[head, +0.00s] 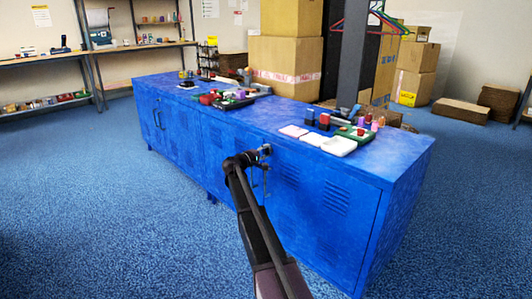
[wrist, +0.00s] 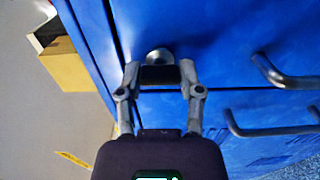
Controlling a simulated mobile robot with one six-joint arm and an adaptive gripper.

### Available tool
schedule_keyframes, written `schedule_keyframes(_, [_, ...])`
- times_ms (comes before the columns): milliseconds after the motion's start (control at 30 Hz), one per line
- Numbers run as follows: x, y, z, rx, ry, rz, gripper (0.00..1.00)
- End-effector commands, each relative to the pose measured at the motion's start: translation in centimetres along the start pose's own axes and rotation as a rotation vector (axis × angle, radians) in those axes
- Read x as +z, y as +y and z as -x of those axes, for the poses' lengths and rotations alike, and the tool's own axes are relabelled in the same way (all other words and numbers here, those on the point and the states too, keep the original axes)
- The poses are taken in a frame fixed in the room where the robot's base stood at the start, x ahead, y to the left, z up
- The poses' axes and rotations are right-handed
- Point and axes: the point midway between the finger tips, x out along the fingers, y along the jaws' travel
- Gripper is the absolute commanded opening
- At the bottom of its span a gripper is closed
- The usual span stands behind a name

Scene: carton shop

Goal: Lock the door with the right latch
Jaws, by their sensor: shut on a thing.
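The blue cabinet (head: 240,160) has several doors along its front. In the wrist view a latch (wrist: 160,57) with a round metal knob and a dark block sits on the blue door face (wrist: 215,30). My gripper (wrist: 160,75) has a fingertip on each side of the dark block and is shut on it. In the head view my gripper (head: 265,152) is at the upper front of the cabinet, just under its top edge. The latch is too small there to make out, and my arm covers part of the door below.
Two grey bar handles (wrist: 285,75) (wrist: 265,128) stick out from the doors to the right of my gripper in the wrist view. Trays and small items (head: 340,145) lie on the cabinet top. Cardboard boxes (head: 285,60) stand behind. The carpet (head: 90,200) in front is clear.

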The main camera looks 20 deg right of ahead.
Motion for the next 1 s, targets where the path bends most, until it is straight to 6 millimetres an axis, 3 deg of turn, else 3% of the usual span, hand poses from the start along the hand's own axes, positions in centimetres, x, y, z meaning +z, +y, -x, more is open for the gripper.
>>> schedule_keyframes(133, [0.0, 0.0, -0.2, 0.002, -0.001, 0.001, 0.0])
schedule_keyframes(167, [0.0, 0.0, -0.2, 0.002, -0.001, 0.001, 0.51])
schedule_keyframes(267, [0.0, 0.0, -0.2, 0.001, -0.001, 0.0, 0.81])
schedule_keyframes(767, [0.0, 0.0, 0.2, 0.0, 0.0, -0.001, 0.83])
schedule_keyframes(1000, [0.1, 0.0, 1.9, 0.0, 0.001, -0.001, 0.83])
